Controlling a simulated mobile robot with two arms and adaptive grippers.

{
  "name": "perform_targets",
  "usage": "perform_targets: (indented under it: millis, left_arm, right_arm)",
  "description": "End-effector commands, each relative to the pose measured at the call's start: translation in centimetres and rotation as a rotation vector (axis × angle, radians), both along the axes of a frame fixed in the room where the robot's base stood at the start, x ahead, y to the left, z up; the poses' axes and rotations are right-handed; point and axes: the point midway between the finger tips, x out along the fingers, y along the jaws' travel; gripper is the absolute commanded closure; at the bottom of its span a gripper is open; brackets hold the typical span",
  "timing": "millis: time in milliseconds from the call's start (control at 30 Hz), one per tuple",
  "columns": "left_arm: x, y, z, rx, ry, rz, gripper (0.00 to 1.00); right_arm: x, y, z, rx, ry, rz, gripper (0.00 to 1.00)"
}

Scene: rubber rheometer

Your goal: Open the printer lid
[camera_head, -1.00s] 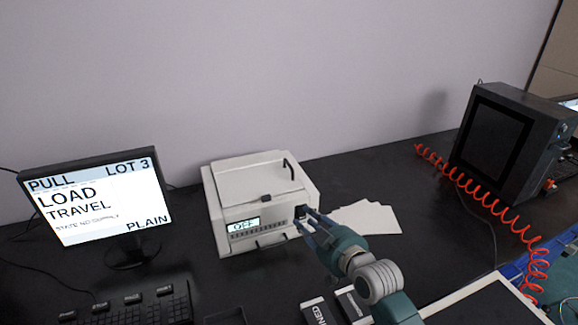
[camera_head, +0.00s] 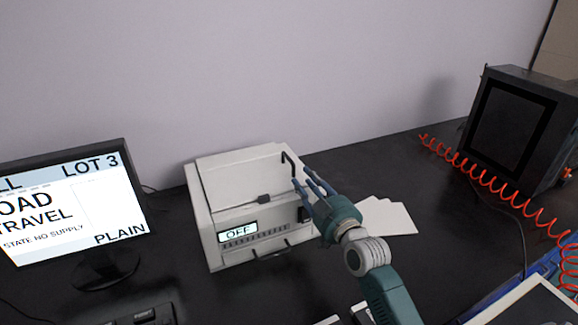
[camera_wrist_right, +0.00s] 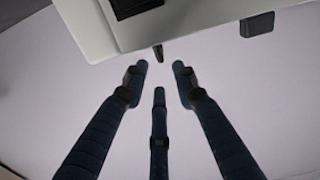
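The white printer (camera_head: 250,210) stands on the black bench with its lid (camera_head: 238,178) down. A black handle (camera_head: 288,160) rises at the lid's right side, and a dark latch (camera_head: 264,199) sits at its front edge. The small front display reads OFF. My right gripper (camera_head: 302,182) is at the printer's upper right corner, close to the handle; its fingers are spread and empty. In the right wrist view, the three fingers (camera_wrist_right: 160,80) are apart, with the printer's pale body (camera_wrist_right: 190,22) beyond their tips. Contact with the handle cannot be made out. My left gripper is out of view.
A monitor (camera_head: 70,210) stands left of the printer. White papers (camera_head: 390,216) lie to its right. A dark boxy device (camera_head: 515,125) and a red coiled hose (camera_head: 490,183) are at the far right. The bench behind the papers is clear.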

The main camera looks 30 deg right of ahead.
Motion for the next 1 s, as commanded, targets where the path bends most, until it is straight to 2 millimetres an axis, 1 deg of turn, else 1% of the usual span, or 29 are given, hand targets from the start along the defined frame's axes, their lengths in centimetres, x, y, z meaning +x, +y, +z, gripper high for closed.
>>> perform_targets:
  millis: [133,300,500,600,700,967,1000]
  left_arm:
    - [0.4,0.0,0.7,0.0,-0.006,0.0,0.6]
    - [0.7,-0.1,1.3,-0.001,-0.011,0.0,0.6]
    - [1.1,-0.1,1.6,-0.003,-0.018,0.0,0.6]
    - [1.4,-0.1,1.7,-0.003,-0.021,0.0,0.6]
    - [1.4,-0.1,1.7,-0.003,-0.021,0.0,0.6]
    - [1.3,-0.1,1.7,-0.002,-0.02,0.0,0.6]
    - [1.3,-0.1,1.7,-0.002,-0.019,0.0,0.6]
  right_arm:
    - [2.2,-0.1,0.5,0.002,-0.002,0.0,0.72]
    - [5.6,-0.3,0.4,0.001,-0.001,0.0,0.72]
    - [8.7,-0.5,0.2,0.001,-0.001,0.0,0.72]
    - [9.7,-0.5,0.2,0.0,0.0,0.001,0.72]
    - [10.1,-0.5,0.1,0.0,0.001,0.001,0.72]
    - [10.2,-0.5,0.1,0.0,0.0,0.001,0.72]
    - [10.2,-0.5,0.1,0.0,0.0,0.001,0.76]
